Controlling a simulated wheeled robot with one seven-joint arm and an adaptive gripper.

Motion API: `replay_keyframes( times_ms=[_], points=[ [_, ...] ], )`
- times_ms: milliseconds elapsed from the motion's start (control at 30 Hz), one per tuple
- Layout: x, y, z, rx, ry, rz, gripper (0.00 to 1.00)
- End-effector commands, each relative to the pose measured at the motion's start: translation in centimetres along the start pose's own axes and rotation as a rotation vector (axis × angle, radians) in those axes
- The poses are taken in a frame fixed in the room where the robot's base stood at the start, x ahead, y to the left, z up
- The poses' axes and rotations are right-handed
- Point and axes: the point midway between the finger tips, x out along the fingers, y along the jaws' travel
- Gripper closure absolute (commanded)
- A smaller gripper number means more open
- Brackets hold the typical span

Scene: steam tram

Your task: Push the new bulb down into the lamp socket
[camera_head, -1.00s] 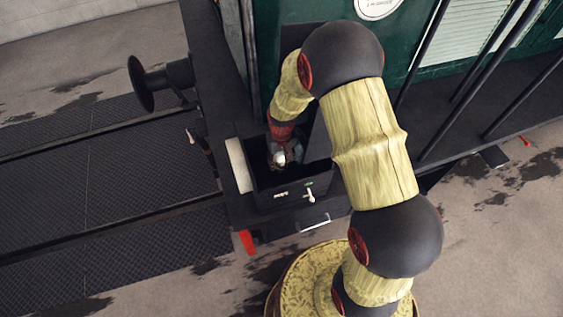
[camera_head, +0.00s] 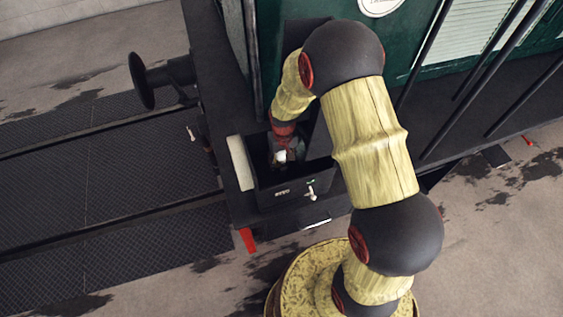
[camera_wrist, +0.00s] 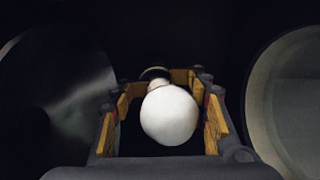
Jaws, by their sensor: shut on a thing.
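The new bulb (camera_wrist: 170,115) is a round white globe, seen from its glass end in the wrist view. My gripper (camera_wrist: 163,112) is shut on it, with yellow-padded fingers on both sides. A pale neck and a dark-rimmed round part (camera_wrist: 154,74), perhaps the lamp socket, show just past the globe. I cannot tell whether the bulb's base is seated in it. In the head view, my gripper (camera_head: 281,152) is down inside the open dark lamp box (camera_head: 292,192), where the bulb is only a small pale patch. The socket is hidden there.
Inside the lamp, a dark shiny reflector dish (camera_wrist: 62,100) stands close on the left and a pale lens ring (camera_wrist: 262,105) on the right. The box walls leave little room. The green tram wall (camera_head: 425,70) rises behind, and a buffer (camera_head: 145,80) juts out left.

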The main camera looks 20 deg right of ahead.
Motion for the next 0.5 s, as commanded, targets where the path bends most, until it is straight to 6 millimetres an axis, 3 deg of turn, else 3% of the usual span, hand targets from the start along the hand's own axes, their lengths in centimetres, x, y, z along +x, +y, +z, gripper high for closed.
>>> replay_keyframes(
  times_ms=[67,100,500],
  points=[
    [0.95,0.32,1.03,0.001,-0.022,0.002,1.0],
    [0.95,0.32,1.03,0.001,-0.022,0.002,0.61],
    [0.57,0.13,0.69,0.0,-0.015,0.001,0.38]
  ],
)
